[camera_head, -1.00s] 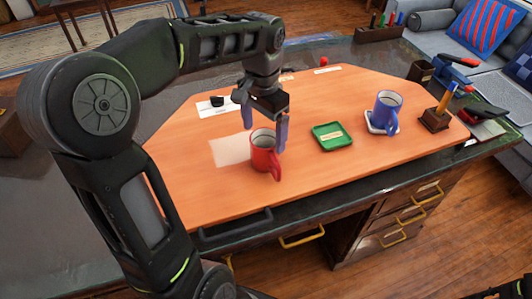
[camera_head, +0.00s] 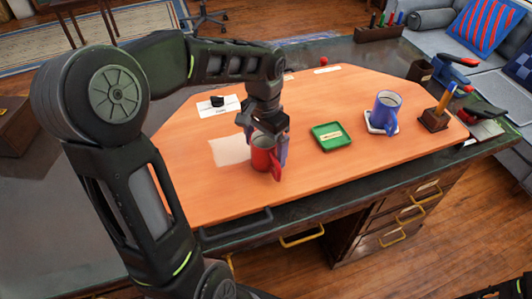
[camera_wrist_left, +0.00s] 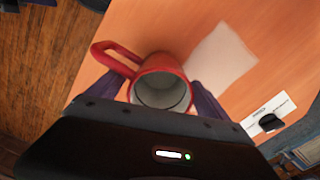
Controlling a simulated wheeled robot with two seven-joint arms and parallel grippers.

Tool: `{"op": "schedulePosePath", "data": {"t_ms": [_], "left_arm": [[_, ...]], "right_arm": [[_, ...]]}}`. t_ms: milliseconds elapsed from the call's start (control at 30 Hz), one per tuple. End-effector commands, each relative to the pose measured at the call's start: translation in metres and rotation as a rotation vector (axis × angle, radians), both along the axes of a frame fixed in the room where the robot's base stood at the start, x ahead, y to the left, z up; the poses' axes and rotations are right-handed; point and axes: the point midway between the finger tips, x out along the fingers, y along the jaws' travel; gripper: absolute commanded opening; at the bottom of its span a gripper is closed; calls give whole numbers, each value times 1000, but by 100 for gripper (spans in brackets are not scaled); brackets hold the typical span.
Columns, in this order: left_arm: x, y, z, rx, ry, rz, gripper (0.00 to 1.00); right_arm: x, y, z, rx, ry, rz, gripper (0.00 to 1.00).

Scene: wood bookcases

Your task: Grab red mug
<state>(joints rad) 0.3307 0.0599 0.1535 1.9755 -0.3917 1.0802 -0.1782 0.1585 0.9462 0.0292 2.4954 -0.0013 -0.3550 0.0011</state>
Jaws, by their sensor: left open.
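The red mug (camera_head: 262,158) stands upright on the orange desk top, with its handle toward the lower right in the head view. In the left wrist view the red mug (camera_wrist_left: 160,85) shows its pale inside and its handle at the left. My left gripper (camera_head: 266,150) points down over the mug, its fingers on either side of it. In the left wrist view the open left gripper (camera_wrist_left: 163,92) has one finger left and one right of the mug, and I cannot tell whether they touch it. My right gripper is not seen.
A green tray (camera_head: 332,136) lies right of the mug. A blue mug (camera_head: 387,108) stands on a white coaster (camera_head: 375,127) farther right. A pale paper sheet (camera_head: 228,151) lies left of the red mug. A pen holder (camera_head: 434,120) stands at the right edge.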

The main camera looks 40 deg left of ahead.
Motion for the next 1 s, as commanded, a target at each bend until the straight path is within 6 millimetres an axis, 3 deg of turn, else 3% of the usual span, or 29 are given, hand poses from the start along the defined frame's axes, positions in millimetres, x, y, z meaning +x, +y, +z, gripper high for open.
{"op": "schedulePosePath", "data": {"t_ms": [167, 1000], "left_arm": [[0, 0, 0, 0, 0, 0, 89], [0, 0, 0, 0, 1, 0, 21]], "right_arm": [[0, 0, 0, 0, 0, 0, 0], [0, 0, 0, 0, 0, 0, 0]]}}
